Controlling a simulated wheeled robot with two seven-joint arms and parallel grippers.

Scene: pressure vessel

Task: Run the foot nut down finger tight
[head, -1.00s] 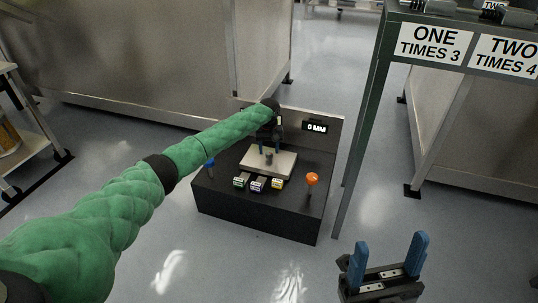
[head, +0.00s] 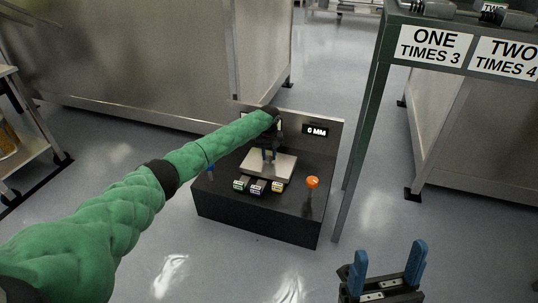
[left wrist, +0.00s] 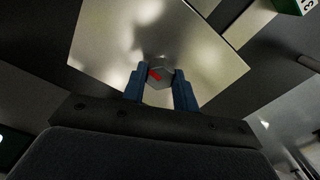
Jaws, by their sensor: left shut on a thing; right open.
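The foot nut (left wrist: 160,77) is a small grey hexagon with a red mark, seen in the left wrist view against a pale metal plate. My left gripper (left wrist: 158,82) has its blue fingers on two sides of the nut and is shut on it. In the head view my left gripper (head: 269,157) points down at the plate (head: 281,169) on the black bench unit; the nut is hard to make out there. My right gripper (head: 388,258) is open and empty at the lower right, apart from the unit.
The black unit (head: 250,211) carries an orange knob (head: 312,183), a blue knob (head: 210,168), several labelled blocks (head: 257,187) and a display reading 0 MM (head: 316,130). A green rack (head: 361,120) stands close on its right. The floor in front is clear.

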